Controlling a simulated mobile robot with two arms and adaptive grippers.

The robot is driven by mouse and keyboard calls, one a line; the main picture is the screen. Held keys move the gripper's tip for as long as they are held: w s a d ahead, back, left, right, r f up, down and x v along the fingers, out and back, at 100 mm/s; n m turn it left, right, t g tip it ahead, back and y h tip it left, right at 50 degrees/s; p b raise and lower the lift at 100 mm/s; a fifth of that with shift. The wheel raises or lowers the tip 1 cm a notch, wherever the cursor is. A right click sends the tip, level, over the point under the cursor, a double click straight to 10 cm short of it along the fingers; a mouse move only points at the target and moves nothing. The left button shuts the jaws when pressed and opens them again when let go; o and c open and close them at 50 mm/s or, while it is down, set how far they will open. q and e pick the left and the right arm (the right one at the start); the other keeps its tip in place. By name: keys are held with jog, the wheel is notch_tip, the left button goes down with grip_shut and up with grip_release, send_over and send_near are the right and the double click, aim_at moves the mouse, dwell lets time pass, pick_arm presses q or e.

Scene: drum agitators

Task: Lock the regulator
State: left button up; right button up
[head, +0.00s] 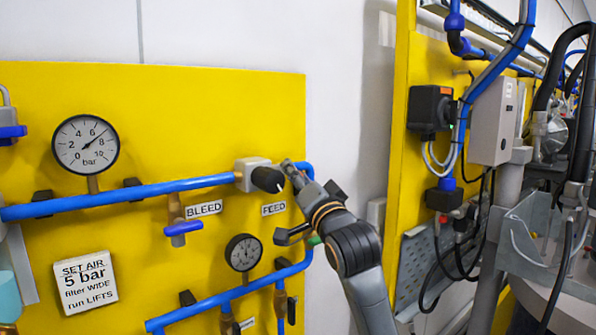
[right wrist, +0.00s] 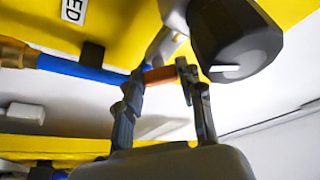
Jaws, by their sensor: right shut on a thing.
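The regulator (head: 252,174) is a pale block on the upper blue pipe with a black knob (head: 268,179) at its right. The knob also shows large at the top of the right wrist view (right wrist: 235,38), with a white mark on its face. My right gripper (head: 290,203) is just right of and below the knob. In the right wrist view its two fingers (right wrist: 160,80) are on either side of a short orange-red piece (right wrist: 158,75), beside the knob. I cannot tell whether this piece is separate or part of the piping. My left gripper is not in view.
The yellow panel (head: 170,110) carries a large gauge (head: 86,144), a small gauge (head: 243,252), a blue bleed handle (head: 183,229) and a pressure sign (head: 85,282). A blue pipe (head: 306,255) runs close to my right gripper. Hoses and boxes crowd the right side.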

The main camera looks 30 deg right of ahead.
jog(key=m+g+p, duration=0.1)
jog(key=m+p, duration=0.2)
jog(key=m+g+h+p, duration=0.1)
jog(key=m+p, duration=0.2)
jog(key=m, duration=0.1)
jog(key=m+g+p, duration=0.1)
jog(key=m+p, duration=0.2)
jog(key=shift+a+r+m+g+h, duration=0.1)
jog(key=shift+r+m+g+h, duration=0.2)
jog(key=shift+m+g, duration=0.1)
jog(key=shift+f+p, duration=0.1)
jog(key=shift+p, duration=0.2)
jog(key=o, duration=1.2)
jog(key=shift+c, duration=0.2)
